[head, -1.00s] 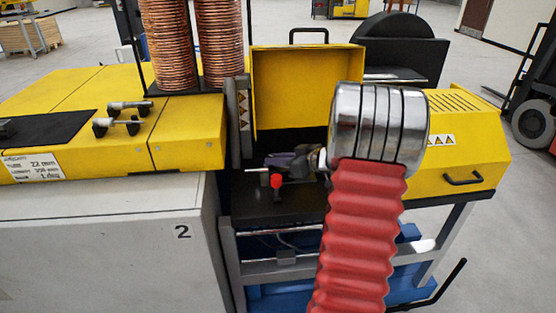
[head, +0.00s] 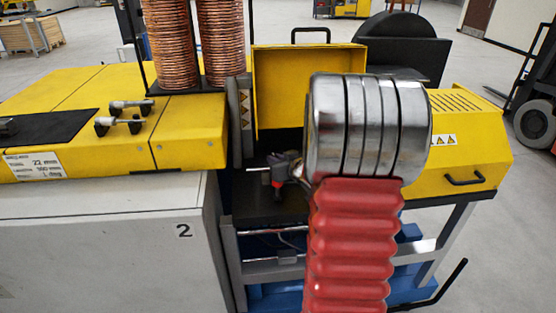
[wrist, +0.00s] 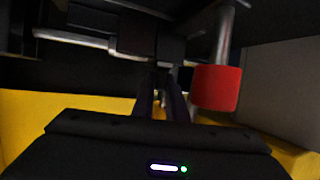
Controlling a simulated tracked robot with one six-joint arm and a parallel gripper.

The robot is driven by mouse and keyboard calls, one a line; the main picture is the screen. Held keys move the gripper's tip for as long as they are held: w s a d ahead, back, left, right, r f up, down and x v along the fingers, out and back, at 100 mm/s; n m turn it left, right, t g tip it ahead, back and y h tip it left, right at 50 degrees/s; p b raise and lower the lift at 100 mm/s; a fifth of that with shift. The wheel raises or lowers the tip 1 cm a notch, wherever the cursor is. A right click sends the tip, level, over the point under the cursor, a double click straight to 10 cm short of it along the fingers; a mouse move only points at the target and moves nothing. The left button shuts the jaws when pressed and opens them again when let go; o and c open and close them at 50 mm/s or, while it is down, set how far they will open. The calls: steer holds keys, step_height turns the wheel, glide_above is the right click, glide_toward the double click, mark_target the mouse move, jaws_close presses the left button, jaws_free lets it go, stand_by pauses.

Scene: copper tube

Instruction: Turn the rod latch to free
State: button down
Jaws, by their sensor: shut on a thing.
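A pale horizontal rod (wrist: 75,38) runs at upper left to a dark block (wrist: 150,42). My gripper (head: 284,164) is at the latch in the head view. In the wrist view its dark fingers (wrist: 163,100) are close together at the latch's dark middle part; the exact contact is in shadow.
The raised yellow cover (head: 300,65) stands behind the latch. Copper coils (head: 195,45) stand at the left on the yellow machine top (head: 100,85). My red and chrome arm hides much of the area right of the latch.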

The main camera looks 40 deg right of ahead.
steer(key=shift+r+m+g+h, duration=0.1)
steer(key=shift+m+g+h, duration=0.4)
steer(key=shift+m+h, duration=0.9)
steer(key=c, duration=1.8)
jaws_free()
steer(key=shift+o, duration=0.2)
steer(key=shift+a, duration=0.1)
steer(key=v, duration=1.3)
steer(key=shift+s, duration=0.25)
steer(key=shift+s+a, duration=0.15)
